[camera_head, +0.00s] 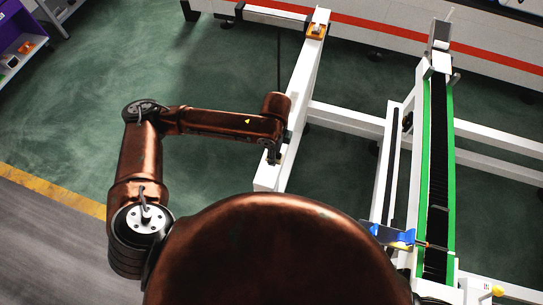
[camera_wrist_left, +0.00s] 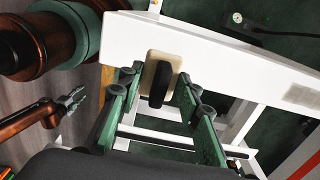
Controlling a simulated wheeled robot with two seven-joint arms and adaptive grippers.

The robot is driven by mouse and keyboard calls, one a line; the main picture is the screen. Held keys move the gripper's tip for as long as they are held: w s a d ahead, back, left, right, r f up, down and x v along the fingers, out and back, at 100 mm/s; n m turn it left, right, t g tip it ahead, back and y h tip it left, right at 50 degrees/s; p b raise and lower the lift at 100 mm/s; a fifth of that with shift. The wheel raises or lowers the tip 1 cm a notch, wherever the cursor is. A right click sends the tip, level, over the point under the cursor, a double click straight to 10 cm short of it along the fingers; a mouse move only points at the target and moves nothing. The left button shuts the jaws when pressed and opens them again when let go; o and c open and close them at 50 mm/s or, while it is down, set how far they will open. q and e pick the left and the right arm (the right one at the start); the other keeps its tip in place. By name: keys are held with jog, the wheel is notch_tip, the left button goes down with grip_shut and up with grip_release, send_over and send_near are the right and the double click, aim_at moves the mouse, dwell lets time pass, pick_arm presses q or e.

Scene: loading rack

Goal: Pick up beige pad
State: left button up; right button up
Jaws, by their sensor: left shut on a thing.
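The beige pad (camera_wrist_left: 151,62), a small rounded block with a black grip (camera_wrist_left: 159,84) on it, shows in the left wrist view against the white beam. In the head view my left gripper (camera_head: 272,157) points down at the near end of the white beam, and the pad cannot be made out there. A small gripper on a copper arm, my right gripper (camera_wrist_left: 74,100), shows at the left of the left wrist view; its jaw state is unclear.
The white beam (camera_head: 303,88) runs away from me, with an orange-and-white fixture (camera_head: 316,30) at its far end. A green-edged conveyor (camera_head: 438,150) stands to the right, with a blue part (camera_head: 392,234) near its close end. Green floor (camera_head: 70,120) is open at the left.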

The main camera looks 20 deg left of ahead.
aim_at(283, 155)
pick_arm(q)
jog(key=s+d+r+b, duration=0.2)
jog(key=s+d+r, duration=0.4)
jog(key=d, duration=0.5)
notch_tip(283, 155, up, 2)
jog(key=shift+s+r, duration=0.15)
jog(key=shift+a, duration=0.1)
jog(key=o, duration=0.6)
jog(key=shift+c, duration=0.2)
jog(key=c, duration=0.4)
